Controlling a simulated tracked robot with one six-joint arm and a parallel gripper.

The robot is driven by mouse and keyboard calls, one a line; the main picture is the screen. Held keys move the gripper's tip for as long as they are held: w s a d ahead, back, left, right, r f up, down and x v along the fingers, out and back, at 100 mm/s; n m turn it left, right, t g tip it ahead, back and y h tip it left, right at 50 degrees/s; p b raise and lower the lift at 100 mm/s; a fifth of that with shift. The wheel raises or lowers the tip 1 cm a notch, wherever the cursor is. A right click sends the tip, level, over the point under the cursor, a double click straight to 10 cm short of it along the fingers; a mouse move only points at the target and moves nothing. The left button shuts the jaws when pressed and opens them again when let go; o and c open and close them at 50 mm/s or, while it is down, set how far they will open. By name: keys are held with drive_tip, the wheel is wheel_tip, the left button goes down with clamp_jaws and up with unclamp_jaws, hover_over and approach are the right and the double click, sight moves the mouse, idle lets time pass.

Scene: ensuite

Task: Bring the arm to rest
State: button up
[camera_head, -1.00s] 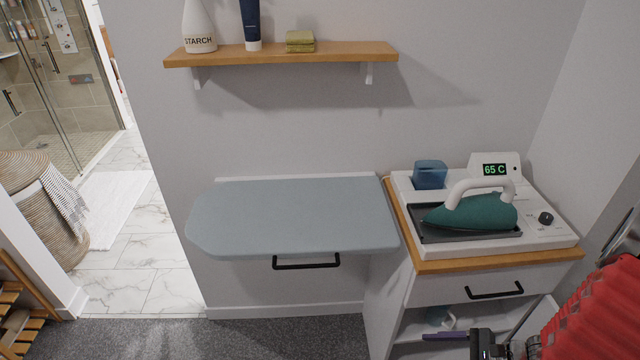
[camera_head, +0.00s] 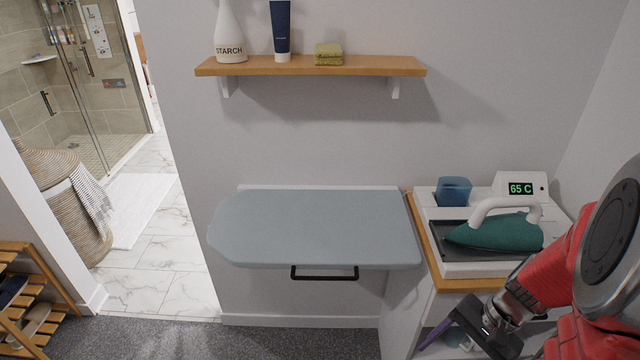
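My arm, red with a large grey joint, comes in from the right edge in front of the cabinet. My gripper (camera_head: 438,336) is low at the bottom right, in front of the cabinet's open lower part. A narrow purple piece, tilted, shows at its left end; I cannot tell whether it is a finger or something held. Whether the gripper is open or shut is not clear. The arm partly hides the iron station's right side and the cabinet front.
A fold-down ironing board (camera_head: 315,228) with a black handle is left of the arm. A green iron (camera_head: 490,233) rests on its station, reading 65 C, beside a blue cup (camera_head: 453,191). A wall shelf (camera_head: 310,67) is above. Carpet (camera_head: 210,340) lies open at lower left.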

drive_tip(key=a+r+n+t+h, duration=0.2)
drive_tip(key=a+r+n, duration=0.3)
drive_tip(key=r, duration=0.5)
drive_tip(key=a+r+n+t+h, duration=0.2)
drive_tip(key=a+r+n, duration=0.4)
drive_tip(key=a+r, duration=0.3)
wheel_tip(320, 180, up, 2)
drive_tip(key=shift+r+t+h, duration=0.15)
drive_tip(key=shift+t+h, duration=0.15)
drive_tip(key=shift+t, duration=0.6)
drive_tip(key=shift+w, duration=0.1)
drive_tip(key=shift+c, duration=0.5)
